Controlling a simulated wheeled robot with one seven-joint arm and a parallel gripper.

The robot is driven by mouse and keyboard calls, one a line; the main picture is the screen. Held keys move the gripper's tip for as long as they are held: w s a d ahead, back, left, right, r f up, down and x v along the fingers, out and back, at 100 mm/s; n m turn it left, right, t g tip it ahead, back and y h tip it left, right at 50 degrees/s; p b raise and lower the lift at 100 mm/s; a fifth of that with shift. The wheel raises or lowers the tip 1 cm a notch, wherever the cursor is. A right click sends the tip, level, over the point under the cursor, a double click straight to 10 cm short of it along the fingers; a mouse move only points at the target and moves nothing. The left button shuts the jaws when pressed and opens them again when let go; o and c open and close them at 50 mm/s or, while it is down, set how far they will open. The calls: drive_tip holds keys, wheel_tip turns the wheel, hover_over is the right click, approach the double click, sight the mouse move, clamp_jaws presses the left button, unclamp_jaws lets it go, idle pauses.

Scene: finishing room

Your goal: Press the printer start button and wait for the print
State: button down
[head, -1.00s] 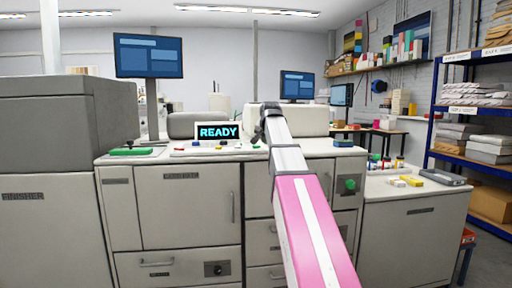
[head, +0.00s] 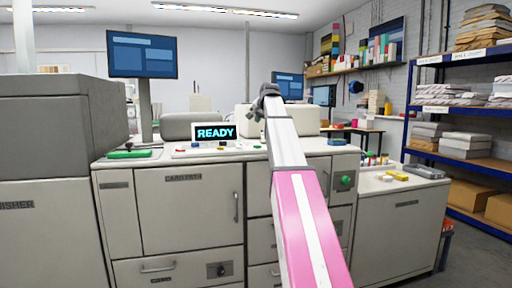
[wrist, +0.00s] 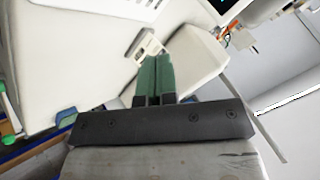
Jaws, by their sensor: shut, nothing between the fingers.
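The printer (head: 190,210) is a long grey machine across the head view. Its small screen (head: 215,132) reads READY in cyan. A round green button (head: 346,181) sits on the upper right front panel. My gripper (head: 265,93) is up at the end of my arm, right of the screen, seemingly above the top. In the wrist view its green fingertips (wrist: 155,72) are together, holding nothing.
A monitor (head: 142,54) stands on a post at the left, behind the top. A tall grey unit (head: 60,170) is at the left. A lower side cabinet (head: 400,225) with small items adjoins at the right, then blue shelving (head: 470,160). Some floor shows at the lower right.

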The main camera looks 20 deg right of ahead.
drive_tip(key=shift+f, duration=0.1)
drive_tip(key=shift+f, duration=4.3)
drive_tip(key=shift+f, duration=0.1)
drive_tip(key=shift+f, duration=0.3)
drive_tip(key=shift+f, duration=0.35)
drive_tip(key=shift+r, duration=0.8)
drive_tip(key=shift+r, duration=2.45)
